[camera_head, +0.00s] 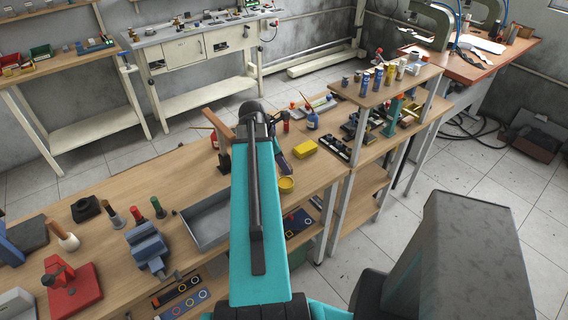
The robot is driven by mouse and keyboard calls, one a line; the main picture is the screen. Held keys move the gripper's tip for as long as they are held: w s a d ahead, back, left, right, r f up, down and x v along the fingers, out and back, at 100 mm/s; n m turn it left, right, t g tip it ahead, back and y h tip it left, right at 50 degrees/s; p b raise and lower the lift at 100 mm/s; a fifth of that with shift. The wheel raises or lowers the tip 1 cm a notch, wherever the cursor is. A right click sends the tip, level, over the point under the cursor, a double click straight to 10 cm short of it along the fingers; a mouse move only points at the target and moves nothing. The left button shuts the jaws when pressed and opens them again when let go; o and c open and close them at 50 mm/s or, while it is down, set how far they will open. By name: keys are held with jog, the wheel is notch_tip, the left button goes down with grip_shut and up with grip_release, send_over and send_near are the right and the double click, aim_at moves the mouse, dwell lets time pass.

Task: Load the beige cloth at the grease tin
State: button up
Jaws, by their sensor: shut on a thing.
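A small round yellow tin (286,184), which looks like the grease tin, stands near the front edge of the wooden workbench (120,185), just right of my teal arm. I cannot make out a beige cloth anywhere. My arm reaches forward over the bench and covers the part of it left of the tin.
A yellow block (305,146) lies behind the tin. A grey metal tray (207,220) and a blue vise (148,248) are left of my arm. A red-based tool (72,285) stands farther left. A raised shelf (385,85) with small bottles is at right.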

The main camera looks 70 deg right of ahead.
aim_at(284, 175)
jog(key=shift+f+b, duration=1.75)
jog(key=shift+f, duration=0.4)
jog(key=shift+s+f, duration=0.1)
jog(key=shift+f, duration=0.4)
jog(key=shift+a+f, duration=0.1)
jog(key=shift+f, duration=0.05)
dwell(2.6)
jog(key=shift+r+p, duration=3.25)
jog(key=shift+r, duration=0.35)
jog(key=shift+s, duration=0.1)
